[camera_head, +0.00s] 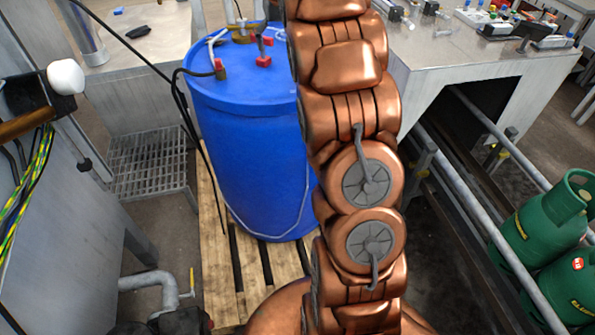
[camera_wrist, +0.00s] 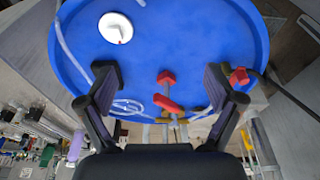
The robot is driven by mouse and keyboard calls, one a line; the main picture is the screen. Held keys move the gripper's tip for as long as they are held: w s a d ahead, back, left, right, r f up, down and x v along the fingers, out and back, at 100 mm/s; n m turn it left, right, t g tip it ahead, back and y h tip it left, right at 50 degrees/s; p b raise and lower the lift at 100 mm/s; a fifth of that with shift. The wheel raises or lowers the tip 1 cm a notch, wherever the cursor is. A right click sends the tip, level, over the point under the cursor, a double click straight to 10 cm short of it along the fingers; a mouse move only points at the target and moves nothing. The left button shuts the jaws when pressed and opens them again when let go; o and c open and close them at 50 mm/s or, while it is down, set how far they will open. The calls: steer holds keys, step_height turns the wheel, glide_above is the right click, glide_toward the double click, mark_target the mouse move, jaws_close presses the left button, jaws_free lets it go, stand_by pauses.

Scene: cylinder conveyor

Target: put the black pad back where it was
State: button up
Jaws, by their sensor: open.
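A small flat black thing (camera_head: 138,32) lies on the grey table at the back left in the head view; it may be the black pad, but it is too small to be sure. I see no clear black pad in the wrist view. My gripper (camera_wrist: 160,74) is open in the wrist view, its two dark fingers apart over the blue drum's lid (camera_wrist: 190,35), with nothing seen held between them. A red fitting (camera_wrist: 166,78) shows between the fingers.
The blue drum (camera_head: 250,150) stands on a wooden pallet (camera_head: 222,275), with red fittings and hoses on its lid. A black cable (camera_head: 130,47) crosses to its left. A metal workbench (camera_head: 440,55) stands back right. Green gas cylinders (camera_head: 545,225) stand at right.

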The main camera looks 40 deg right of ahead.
steer(key=s+a+f+n+g, duration=0.1)
steer(key=s+a+f, duration=0.2)
steer(key=s+a, duration=0.95)
steer(key=s+a+f+n+g, duration=0.1)
steer(key=s+a+f+g, duration=0.15)
steer(key=s+a, duration=1.05)
steer(key=s+f+n, duration=0.1)
steer(key=s+f, duration=0.1)
steer(key=s, duration=0.6)
steer(key=s+f, duration=0.3)
steer(key=s, duration=0.5)
steer(key=shift+a+f+n+y, duration=0.15)
steer(key=shift+f+n+y, duration=0.1)
steer(key=shift+n+y, duration=0.15)
steer(key=shift+s+g, duration=0.1)
steer(key=shift+g, duration=0.15)
